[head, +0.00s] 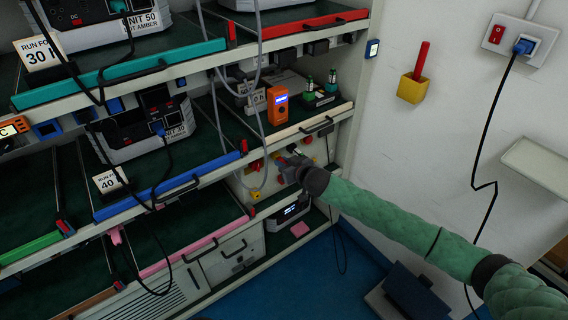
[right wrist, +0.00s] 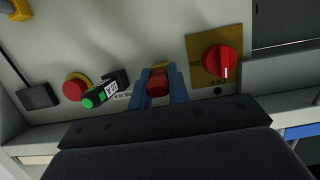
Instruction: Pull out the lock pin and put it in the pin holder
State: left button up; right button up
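A red piece (right wrist: 158,82) with a yellow part behind it sits on the pale panel between the two blue fingers of my right gripper (right wrist: 158,95). It may be the lock pin; no label on it is readable. The fingers lie along both sides of it, but I cannot tell whether they press on it. In the head view my right gripper (head: 284,164) is at the panel under the middle shelf, partly hiding it. A yellow wall box (head: 412,89) with a red rod (head: 421,60) upright in it may be the pin holder. My left gripper is not in view.
In the right wrist view, a red button (right wrist: 75,87) and a green tagged piece (right wrist: 96,98) are left of the fingers. A red rotary switch (right wrist: 222,65) is to the right. An orange device (head: 278,106) stands on the shelf above. Grey cables hang nearby.

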grip_shut()
pick_arm(q)
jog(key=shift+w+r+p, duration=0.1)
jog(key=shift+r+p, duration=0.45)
jog(key=shift+p, duration=0.05)
pick_arm(e)
jog(key=shift+s+d, duration=0.55)
jog(key=shift+s, duration=0.2)
dwell(0.8)
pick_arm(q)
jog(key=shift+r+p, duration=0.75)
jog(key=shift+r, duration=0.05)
pick_arm(e)
jog(key=shift+s+d, duration=0.45)
jog(key=shift+s, duration=0.2)
jog(key=shift+s+d, duration=0.45)
jog(key=shift+s, duration=0.15)
